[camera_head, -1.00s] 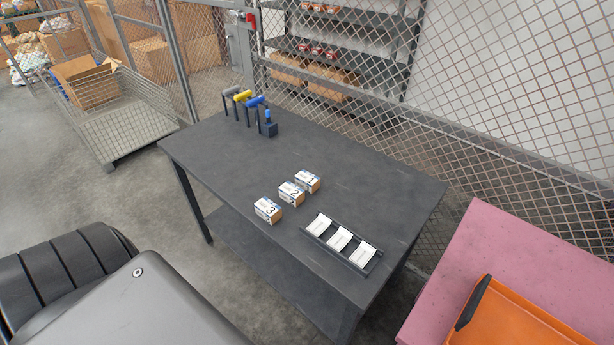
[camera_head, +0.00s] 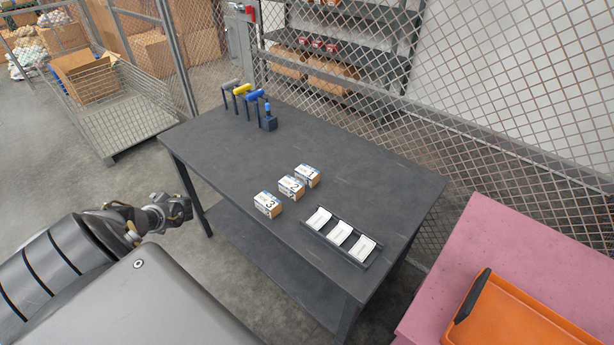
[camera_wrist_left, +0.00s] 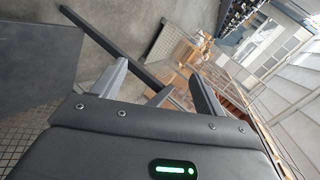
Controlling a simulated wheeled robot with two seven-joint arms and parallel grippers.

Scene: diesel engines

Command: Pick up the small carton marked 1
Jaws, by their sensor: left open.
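The small carton marked 1 (camera_head: 307,176) is a white box with a brown side. It stands on the dark table (camera_head: 225,165), at the far end of a short row behind the carton marked 2 (camera_head: 291,188) and the carton marked 3 (camera_head: 268,204). My left arm comes in from the left, its wrist end beside the table's near left side and well apart from the cartons. The left wrist view shows my left gripper (camera_wrist_left: 158,85) with two spread fingers and nothing between them. My right gripper is not in view.
A black rack with white cards (camera_head: 340,233) lies right of the cartons. Several coloured handles on a stand (camera_head: 248,98) are at the table's back left. A pink surface with an orange tray (camera_head: 510,315) is at lower right. Mesh fencing closes off the back.

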